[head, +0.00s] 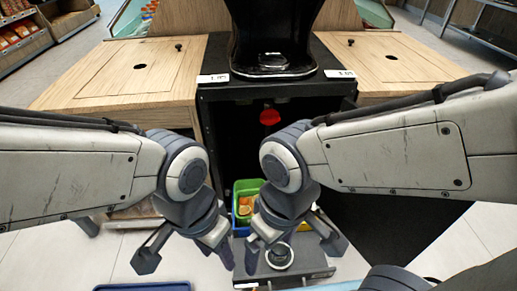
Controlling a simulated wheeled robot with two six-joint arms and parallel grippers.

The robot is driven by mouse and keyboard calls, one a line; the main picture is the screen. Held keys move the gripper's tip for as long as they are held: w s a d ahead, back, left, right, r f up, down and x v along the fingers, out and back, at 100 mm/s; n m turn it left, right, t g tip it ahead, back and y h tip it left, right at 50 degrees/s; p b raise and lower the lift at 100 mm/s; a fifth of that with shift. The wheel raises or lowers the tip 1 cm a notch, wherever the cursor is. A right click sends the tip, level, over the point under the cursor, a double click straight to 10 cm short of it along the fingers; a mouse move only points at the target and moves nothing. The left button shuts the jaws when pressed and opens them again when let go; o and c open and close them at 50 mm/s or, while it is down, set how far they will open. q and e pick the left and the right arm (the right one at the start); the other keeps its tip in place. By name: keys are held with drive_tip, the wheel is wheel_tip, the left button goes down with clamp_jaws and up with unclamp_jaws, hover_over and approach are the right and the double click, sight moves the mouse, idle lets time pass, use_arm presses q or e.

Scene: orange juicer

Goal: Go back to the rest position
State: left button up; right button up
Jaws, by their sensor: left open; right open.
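My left gripper (187,258) hangs at the lower middle of the head view, its two fingers spread apart, open and empty. My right gripper (291,252) hangs close to its right, also open with nothing between its fingers. Both are in front of the black juicer cabinet (345,89). The black juicer (274,35) stands on top of the cabinet, its upper part cut off by the frame. Both forearms reach in from the sides at about mid-height.
A green bin (246,187) with orange pieces sits low in the cabinet, partly hidden by my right arm. A grey drawer or tray (312,268) lies below. Wooden counters (120,75) flank the cabinet. Shelves stand at the back left. A blue edge shows at the bottom.

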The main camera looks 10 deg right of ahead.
wheel_tip(320, 180, up, 36)
drive_tip(key=p, duration=3.5)
drive_tip(key=shift+r+p, duration=0.2)
drive_tip(key=shift+p, duration=0.1)
